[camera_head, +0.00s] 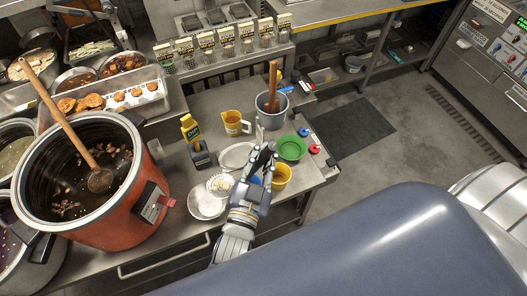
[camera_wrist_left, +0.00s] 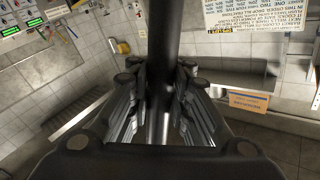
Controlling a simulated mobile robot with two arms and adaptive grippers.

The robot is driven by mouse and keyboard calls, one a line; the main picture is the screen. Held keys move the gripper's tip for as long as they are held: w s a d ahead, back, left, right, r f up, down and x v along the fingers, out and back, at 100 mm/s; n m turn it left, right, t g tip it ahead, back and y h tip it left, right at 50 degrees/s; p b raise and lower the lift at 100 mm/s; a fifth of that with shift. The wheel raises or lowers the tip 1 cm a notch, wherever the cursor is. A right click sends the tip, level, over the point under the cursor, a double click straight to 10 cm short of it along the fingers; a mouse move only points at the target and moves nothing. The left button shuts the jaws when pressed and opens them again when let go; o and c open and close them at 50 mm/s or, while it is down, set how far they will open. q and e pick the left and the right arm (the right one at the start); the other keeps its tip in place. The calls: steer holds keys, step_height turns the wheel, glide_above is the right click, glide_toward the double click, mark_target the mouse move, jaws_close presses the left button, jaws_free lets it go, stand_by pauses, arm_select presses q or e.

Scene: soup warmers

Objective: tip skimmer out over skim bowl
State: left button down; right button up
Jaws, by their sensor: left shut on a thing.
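My left gripper (camera_head: 262,161) is over the counter and shut on a dark round handle. The left wrist view shows the handle (camera_wrist_left: 163,60) between the gripper's fingers (camera_wrist_left: 160,105), running up out of the frame. This looks like the skimmer's handle. A pale, round, mesh-like piece (camera_head: 220,185), which looks like the skimmer's head, shows left of the gripper. It overlaps the rim of a white bowl (camera_head: 205,206), perhaps the skim bowl. I cannot tell whether they touch, and the join between head and handle is hidden. My right gripper is not in view.
A large orange soup warmer (camera_head: 118,215) with a wooden spoon (camera_head: 62,115) stands at left. A white plate (camera_head: 236,153), green bowl (camera_head: 292,148), yellow cup (camera_head: 281,176), yellow jug (camera_head: 233,122) and grey pot (camera_head: 270,116) crowd the counter. Open floor (camera_head: 420,135) lies to the right.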

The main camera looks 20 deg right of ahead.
arm_select(q)
steer(key=shift+f+b, duration=0.35)
steer(key=shift+f, duration=0.5)
steer(key=shift+a+r, duration=0.2)
steer(key=shift+a, duration=0.2)
steer(key=a+r+n+t, duration=0.1)
steer(key=a+r+n, duration=0.1)
steer(key=a, duration=0.5)
steer(key=shift+s+a+r+t+h, duration=0.15)
steer(key=shift+s+r+t+h, duration=0.1)
steer(key=shift+r+t+h, duration=0.15)
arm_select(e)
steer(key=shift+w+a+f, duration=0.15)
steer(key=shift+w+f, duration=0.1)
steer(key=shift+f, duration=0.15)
arm_select(q)
steer(key=shift+a, duration=0.1)
steer(key=shift+n+t, duration=0.6)
steer(key=shift+n, duration=0.3)
steer(key=shift+s+a+r, duration=0.1)
steer(key=shift+a+r, duration=0.1)
steer(key=shift+a, duration=0.95)
steer(key=shift+a+r, duration=0.15)
steer(key=shift+a, duration=0.95)
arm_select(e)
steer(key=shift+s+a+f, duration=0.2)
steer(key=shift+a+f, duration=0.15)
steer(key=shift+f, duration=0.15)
